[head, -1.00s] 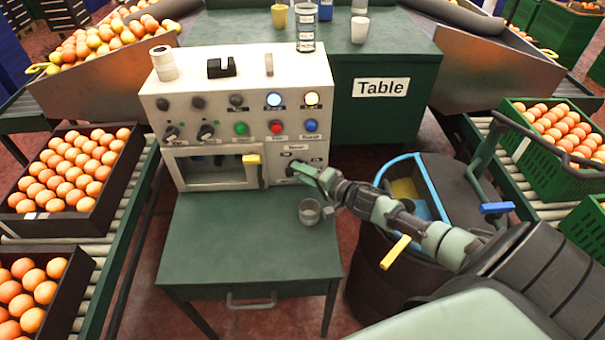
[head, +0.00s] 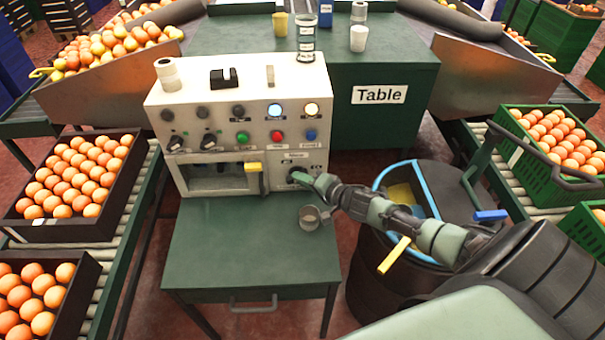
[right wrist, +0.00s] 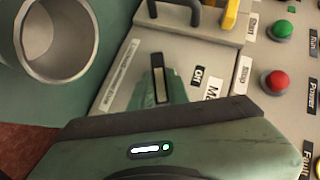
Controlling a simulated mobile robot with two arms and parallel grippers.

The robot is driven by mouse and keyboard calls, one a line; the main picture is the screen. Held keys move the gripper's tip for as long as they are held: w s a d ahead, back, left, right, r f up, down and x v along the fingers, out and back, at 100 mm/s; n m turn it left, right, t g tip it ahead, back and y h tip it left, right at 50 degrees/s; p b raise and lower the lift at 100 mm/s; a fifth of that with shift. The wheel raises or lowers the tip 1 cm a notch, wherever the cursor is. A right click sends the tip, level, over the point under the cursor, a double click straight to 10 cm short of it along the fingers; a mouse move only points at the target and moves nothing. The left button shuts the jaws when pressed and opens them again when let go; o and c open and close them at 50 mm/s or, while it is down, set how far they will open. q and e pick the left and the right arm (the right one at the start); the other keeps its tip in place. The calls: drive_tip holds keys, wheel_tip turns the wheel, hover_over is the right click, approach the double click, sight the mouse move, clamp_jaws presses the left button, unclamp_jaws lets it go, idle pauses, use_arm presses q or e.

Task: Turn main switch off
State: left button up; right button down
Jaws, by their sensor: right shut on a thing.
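The main switch (head: 297,173) is a dark knob at the lower right of the white control panel (head: 318,100), under a small label. My right gripper (head: 309,182) reaches it from the right and is shut on it, covering much of it. In the right wrist view the fingertips (right wrist: 159,82) meet the panel face beside the "Off" label (right wrist: 196,75); the knob's exact angle is hard to tell. My left gripper is not in view.
A metal cup (head: 309,217) is just below my right gripper, also large in the right wrist view (right wrist: 45,35). A yellow-handled lever (head: 253,167) is left of the switch. Red (head: 277,136) and green (head: 243,137) buttons are above. The green table front (head: 240,250) is clear.

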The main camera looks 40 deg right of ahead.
drive_tip(key=shift+w+a+r+n+g+h+p, duration=0.1)
drive_tip(key=shift+a+r+n+g+h+p, duration=0.1)
drive_tip(key=shift+n+g+h+p, duration=1.25)
drive_tip(key=shift+w+a+r+n+g+h+p, duration=0.2)
drive_tip(key=shift+n+g+h+p, duration=0.5)
drive_tip(key=shift+p, duration=1.45)
drive_tip(key=shift+w+a+n+g+h+p, duration=0.1)
drive_tip(key=shift+a+n+g+h+p, duration=0.15)
drive_tip(key=shift+n+g+h+p, duration=0.95)
drive_tip(key=shift+d+m+h+p, duration=0.1)
drive_tip(key=shift+m+h+p, duration=0.3)
drive_tip(key=shift+p, duration=0.2)
drive_tip(key=c, duration=1.4)
unclamp_jaws()
drive_tip(key=shift+o, duration=0.2)
drive_tip(key=shift+s+r, duration=0.1)
drive_tip(key=v, duration=0.7)
drive_tip(key=shift+s+r+p, duration=0.2)
drive_tip(key=shift+s+p, duration=0.05)
drive_tip(key=shift+p, duration=0.15)
drive_tip(key=shift+s, duration=0.1)
